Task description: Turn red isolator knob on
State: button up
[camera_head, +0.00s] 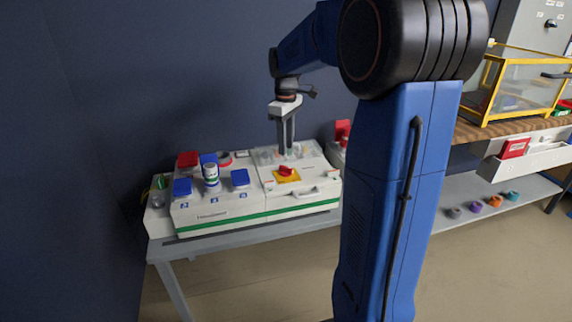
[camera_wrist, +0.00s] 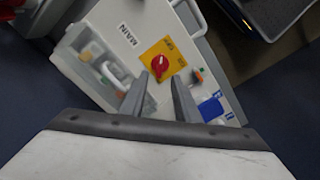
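The red isolator knob (camera_head: 286,170) sits on a yellow plate (camera_head: 291,178) on the sloped front of the right-hand white socket box (camera_head: 305,197). In the wrist view the red knob (camera_wrist: 159,66) shows on its yellow plate (camera_wrist: 173,53), beside the printed word MAIN. My gripper (camera_head: 285,152) points down above the box, behind the knob in the head view. In the wrist view its two fingers (camera_wrist: 158,84) are apart with nothing between them, their tips near the knob's lower edge. I cannot tell whether they touch it.
The left-hand box (camera_head: 215,218) carries blue socket covers (camera_head: 240,178), a red cover (camera_head: 188,159) and a blue-and-white plug (camera_head: 210,174). A white handle (camera_head: 303,192) is on the right box's front. A yellow-framed clear case (camera_head: 520,85) stands on the bench at right.

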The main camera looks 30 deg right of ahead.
aim_at(286, 170)
notch_tip(286, 170, down, 8)
jog(key=shift+f, duration=0.15)
dwell(0.4)
grip_shut()
